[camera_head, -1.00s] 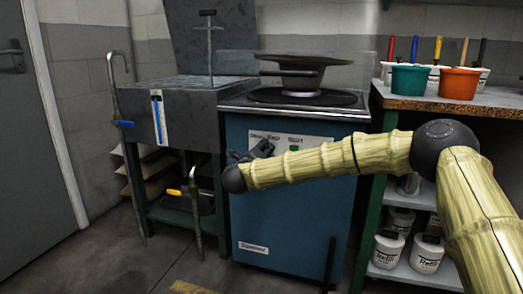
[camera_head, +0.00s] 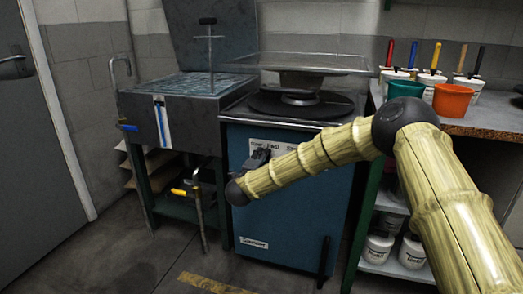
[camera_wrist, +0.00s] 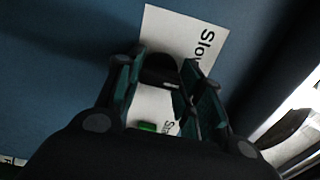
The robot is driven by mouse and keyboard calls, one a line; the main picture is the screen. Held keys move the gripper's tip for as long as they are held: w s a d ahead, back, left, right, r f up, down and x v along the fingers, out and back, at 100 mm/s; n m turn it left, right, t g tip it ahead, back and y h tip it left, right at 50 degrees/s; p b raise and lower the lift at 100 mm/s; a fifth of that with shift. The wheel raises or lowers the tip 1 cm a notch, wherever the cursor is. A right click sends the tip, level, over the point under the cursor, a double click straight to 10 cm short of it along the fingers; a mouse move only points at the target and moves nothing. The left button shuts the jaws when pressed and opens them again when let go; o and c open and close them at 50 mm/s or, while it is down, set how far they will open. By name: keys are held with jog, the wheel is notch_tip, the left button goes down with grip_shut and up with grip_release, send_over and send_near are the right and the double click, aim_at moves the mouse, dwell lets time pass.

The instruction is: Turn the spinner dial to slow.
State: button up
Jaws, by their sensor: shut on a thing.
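The spinner is a blue cabinet (camera_head: 290,215) with a dark round turntable (camera_head: 300,103) on top. Its white label panel (camera_head: 285,147) is on the front, partly covered by my arm and gripper. My gripper (camera_head: 258,157) is at the panel's left part in the head view. In the wrist view my gripper (camera_wrist: 161,66) has its fingers on both sides of the dark dial (camera_wrist: 160,74) and is shut on it. The word "Slow" (camera_wrist: 206,50) is printed on the panel beside the dial. A green button (camera_wrist: 148,127) shows lower down. The dial's pointer direction cannot be told.
A grey wash-out sink (camera_head: 190,85) stands left of the spinner. A shelf (camera_head: 480,125) on the right holds several buckets, including a green one (camera_head: 404,89) and an orange one (camera_head: 453,99). A grey door (camera_head: 40,130) is at far left. Floor in front is clear.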

jog(key=n+p, duration=0.1)
jog(key=p, duration=0.1)
jog(key=n+p, duration=0.4)
jog(key=shift+a+r, duration=0.1)
jog(key=shift+r, duration=0.15)
jog(key=n+p, duration=0.3)
jog(key=shift+f, duration=0.2)
jog(key=shift+f+n+p, duration=0.15)
jog(key=shift+n+p, duration=0.15)
jog(key=shift+p, duration=0.1)
jog(key=o, duration=1)
jog(key=v, duration=1.2)
